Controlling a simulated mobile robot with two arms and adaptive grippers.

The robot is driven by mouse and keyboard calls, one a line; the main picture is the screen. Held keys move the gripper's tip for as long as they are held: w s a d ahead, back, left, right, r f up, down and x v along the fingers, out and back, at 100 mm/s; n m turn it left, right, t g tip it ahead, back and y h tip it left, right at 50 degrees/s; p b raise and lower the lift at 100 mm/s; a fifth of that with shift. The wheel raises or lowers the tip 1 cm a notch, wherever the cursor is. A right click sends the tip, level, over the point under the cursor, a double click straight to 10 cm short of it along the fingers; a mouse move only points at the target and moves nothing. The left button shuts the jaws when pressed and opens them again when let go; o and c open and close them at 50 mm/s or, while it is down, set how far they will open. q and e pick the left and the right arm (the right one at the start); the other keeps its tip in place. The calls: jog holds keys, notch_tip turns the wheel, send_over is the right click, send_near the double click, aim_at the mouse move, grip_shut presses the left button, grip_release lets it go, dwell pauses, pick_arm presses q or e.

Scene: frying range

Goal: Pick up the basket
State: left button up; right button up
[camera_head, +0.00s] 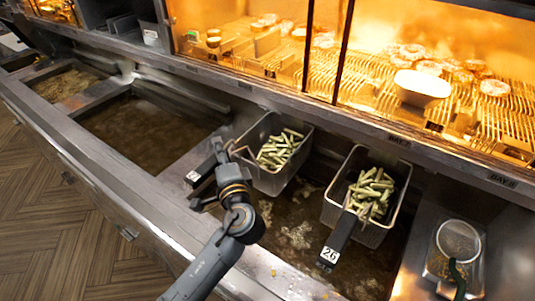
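Two metal fry baskets hold green, stick-shaped pieces. The left basket (268,182) hangs at the back of a vat of oil. Its dark handle (203,169) points toward the front left and ends in a white label. The right basket (371,236) has a dark handle with a label reading 26. My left gripper (206,176) is at the left basket's handle, with its fingers spread on either side of it. It looks open; whether a finger touches the handle I cannot tell. My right gripper is not in view.
Open oil vats (146,134) lie to the left. A heated display (420,60) with racks and ring-shaped food runs along the back. A container (456,247) with a round strainer stands at the right. The wooden floor (45,210) is clear at the left.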

pick_arm(q)
grip_shut()
jog(key=shift+r, duration=0.1)
jog(key=shift+r, duration=0.1)
jog(key=shift+r+p, duration=1.5)
jog(key=shift+r, duration=0.25)
jog(key=shift+s+a+f, duration=0.1)
jog(key=shift+s+a, duration=0.35)
jog(key=shift+s, duration=0.15)
jog(key=s+a+p, duration=0.1)
jog(key=s+a, duration=0.8)
jog(key=s, duration=0.4)
jog(key=shift+s+p, duration=0.3)
jog(key=shift+s, duration=0.05)
